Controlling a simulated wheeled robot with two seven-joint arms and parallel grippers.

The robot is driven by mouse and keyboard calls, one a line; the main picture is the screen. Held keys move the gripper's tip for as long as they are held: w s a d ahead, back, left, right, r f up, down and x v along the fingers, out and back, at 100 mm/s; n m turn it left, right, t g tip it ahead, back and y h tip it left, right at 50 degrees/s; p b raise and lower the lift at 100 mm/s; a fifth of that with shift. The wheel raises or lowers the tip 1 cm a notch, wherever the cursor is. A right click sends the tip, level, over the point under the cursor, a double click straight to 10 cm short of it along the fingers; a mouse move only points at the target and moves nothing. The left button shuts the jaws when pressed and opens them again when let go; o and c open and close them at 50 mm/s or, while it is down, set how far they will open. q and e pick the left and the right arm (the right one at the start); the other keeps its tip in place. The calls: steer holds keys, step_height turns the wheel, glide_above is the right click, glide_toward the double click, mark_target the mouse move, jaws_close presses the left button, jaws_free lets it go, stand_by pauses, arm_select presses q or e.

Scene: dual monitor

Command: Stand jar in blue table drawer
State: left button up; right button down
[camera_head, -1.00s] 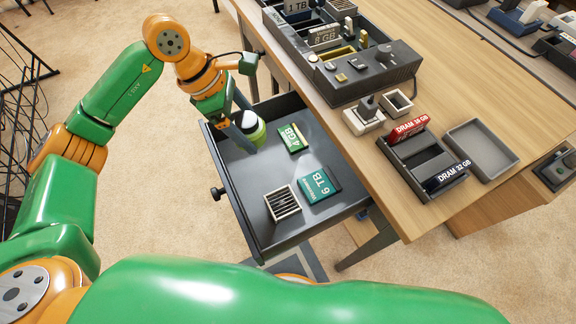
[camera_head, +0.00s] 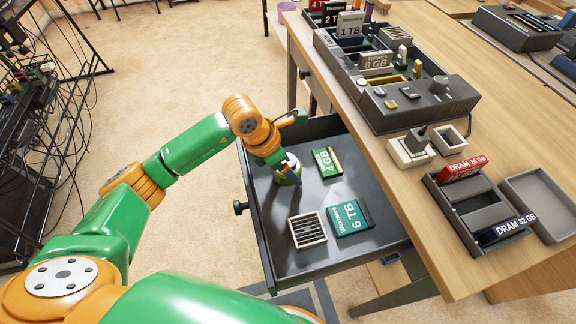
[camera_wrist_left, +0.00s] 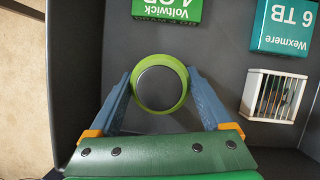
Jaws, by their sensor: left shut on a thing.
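The jar (camera_head: 288,171), with a lime-green rim and a grey round top, is inside the open, dark grey drawer (camera_head: 262,228), near its left side. My left gripper (camera_head: 290,177) reaches down into the drawer and is shut on the jar. In the left wrist view the jar (camera_wrist_left: 159,84) is seen from straight above, between the two blue-grey fingers of the gripper (camera_wrist_left: 159,92), and looks upright. Its base is hidden, so I cannot tell whether it touches the drawer floor. My right gripper is not in view.
A green 4 GB box (camera_head: 327,162), a teal 6 TB box (camera_head: 349,218) and a white slotted block (camera_head: 307,230) lie in the drawer right of and in front of the jar. The wooden desk (camera_head: 405,190) edge stands to the right. The drawer's front middle is bare.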

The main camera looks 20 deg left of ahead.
arm_select(q)
steer(key=o, duration=1.2)
steer(key=shift+c, duration=0.2)
steer(key=shift+o, duration=0.5)
steer(key=p+v, duration=0.1)
steer(key=v, duration=1.1)
steer(key=shift+p, duration=0.35)
